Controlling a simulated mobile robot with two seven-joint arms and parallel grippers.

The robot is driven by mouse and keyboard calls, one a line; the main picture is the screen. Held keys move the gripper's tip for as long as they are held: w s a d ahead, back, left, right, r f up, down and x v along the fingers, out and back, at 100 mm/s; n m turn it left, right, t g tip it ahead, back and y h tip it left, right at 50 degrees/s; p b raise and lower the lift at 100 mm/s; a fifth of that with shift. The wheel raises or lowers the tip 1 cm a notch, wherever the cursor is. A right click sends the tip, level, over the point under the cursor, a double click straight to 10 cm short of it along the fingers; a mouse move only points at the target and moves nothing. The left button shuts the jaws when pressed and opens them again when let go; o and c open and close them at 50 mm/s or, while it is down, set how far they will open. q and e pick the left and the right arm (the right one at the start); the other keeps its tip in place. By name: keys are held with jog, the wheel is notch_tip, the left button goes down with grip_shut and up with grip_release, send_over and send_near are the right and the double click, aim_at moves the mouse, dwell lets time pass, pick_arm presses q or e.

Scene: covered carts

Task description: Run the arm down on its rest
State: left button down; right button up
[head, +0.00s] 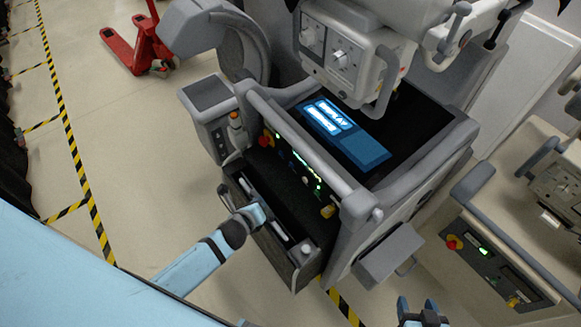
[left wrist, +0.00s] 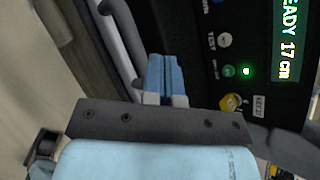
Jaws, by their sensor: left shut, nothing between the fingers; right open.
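The grey covered cart stands in the middle of the head view. Its arm head (head: 343,58), with two knobs, hangs over the cart top at the upper edge; its rest cannot be made out. The control panel (head: 296,168) on the cart front has green lights. In the left wrist view its display (left wrist: 287,40) reads "READY 17 cm", beside a green-lit lamp (left wrist: 246,71), a button (left wrist: 228,72) and a yellow key switch (left wrist: 230,102). My left gripper (head: 262,212) is shut and empty; its fingertips (left wrist: 166,58) are left of the buttons, apparently apart. My right gripper (head: 421,305) is open, low in view.
A grey handle bar (head: 300,142) runs above the panel. A front bin (head: 298,272) lies below it, under my left gripper. A second cart (head: 500,258) stands right. Open floor lies left.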

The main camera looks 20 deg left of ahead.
aim_at(291, 165)
pick_arm(q)
jog(key=w+a+m, duration=0.1)
jog(key=m, duration=0.1)
jog(key=w+m, duration=0.2)
jog(key=m, duration=0.1)
jog(key=w+a+f+m+y, duration=0.1)
jog(key=m, duration=0.1)
jog(key=shift+w+a+m+t, duration=0.25)
jog(key=shift+a+m+t, duration=0.05)
jog(key=shift+w+a+m, duration=0.35)
jog(key=shift+w+m, duration=0.1)
jog(key=shift+m, duration=0.55)
jog(key=shift+b, duration=0.3)
jog(key=w+d, duration=0.1)
jog(key=w, duration=0.1)
jog(key=w+d+b, duration=0.1)
jog(key=w, duration=0.1)
jog(key=w+d, duration=0.2)
jog(key=shift+w+b, duration=0.35)
jog(key=shift+b, duration=0.05)
jog(key=shift+w+d, duration=0.25)
jog(key=shift+w, duration=0.2)
